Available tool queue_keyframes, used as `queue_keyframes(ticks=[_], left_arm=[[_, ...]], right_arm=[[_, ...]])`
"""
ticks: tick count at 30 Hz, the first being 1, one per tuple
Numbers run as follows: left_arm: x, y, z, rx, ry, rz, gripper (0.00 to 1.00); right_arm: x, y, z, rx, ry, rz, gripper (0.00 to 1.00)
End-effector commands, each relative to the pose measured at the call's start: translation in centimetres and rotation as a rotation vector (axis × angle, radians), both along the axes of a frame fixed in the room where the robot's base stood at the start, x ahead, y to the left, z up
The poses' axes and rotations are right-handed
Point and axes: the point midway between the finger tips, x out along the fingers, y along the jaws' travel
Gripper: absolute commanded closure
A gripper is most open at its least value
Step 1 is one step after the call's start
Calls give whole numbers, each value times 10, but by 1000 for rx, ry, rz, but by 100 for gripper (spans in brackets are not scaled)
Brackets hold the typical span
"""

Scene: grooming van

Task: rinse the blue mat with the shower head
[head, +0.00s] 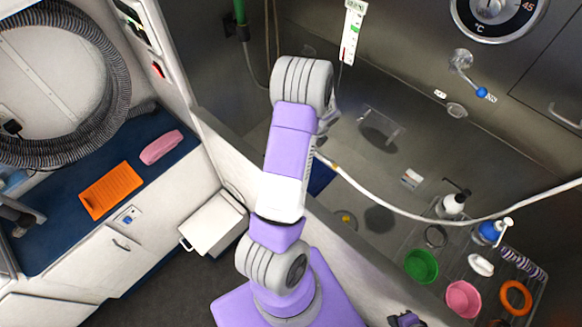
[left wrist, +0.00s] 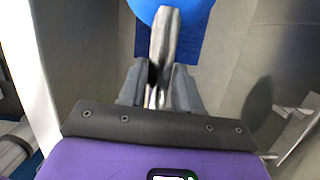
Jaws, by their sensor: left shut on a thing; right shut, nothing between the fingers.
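My left gripper (left wrist: 160,85) is shut on the grey handle of the shower head (left wrist: 163,40), whose bright blue head (left wrist: 160,8) is cut off by the top edge of the left wrist view. The dark blue mat (left wrist: 208,40) lies below and beyond it, partly hidden by the shower head. In the head view my left arm hides the left gripper, the shower head and most of the mat (head: 321,174). A white hose (head: 405,211) runs from behind that arm to the right. My right gripper (head: 407,320), shut and empty, shows at the bottom edge. No water is visible.
The grey tub has a white front wall (head: 205,130). At right a rack holds a green bowl (head: 421,266), a pink bowl (head: 463,299), an orange ring (head: 515,297) and bottles (head: 490,232). A tap (head: 470,75) is on the back wall. A counter (head: 55,240) stands left.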

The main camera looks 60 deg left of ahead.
Motion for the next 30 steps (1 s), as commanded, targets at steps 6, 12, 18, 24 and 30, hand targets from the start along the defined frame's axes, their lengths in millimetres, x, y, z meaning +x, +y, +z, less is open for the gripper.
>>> queue_keyframes(ticks=[6, 12, 18, 24, 30], left_arm=[[-1, 4, 0, 0, -1, -1, 100], [0, 2, 0, 0, 0, -2, 100], [2, -5, 0, 0, 0, -3, 100], [3, -8, 0, 0, 0, -2, 100], [2, -7, 0, 0, 0, -1, 100]], right_arm=[[0, 0, 2, 0, 0, 0, 100], [0, 0, 1, 0, 0, 0, 100], [0, 0, -1, 0, 0, 0, 100], [0, 0, -1, 0, 0, 0, 100], [0, 0, -1, 0, 0, 0, 100]])
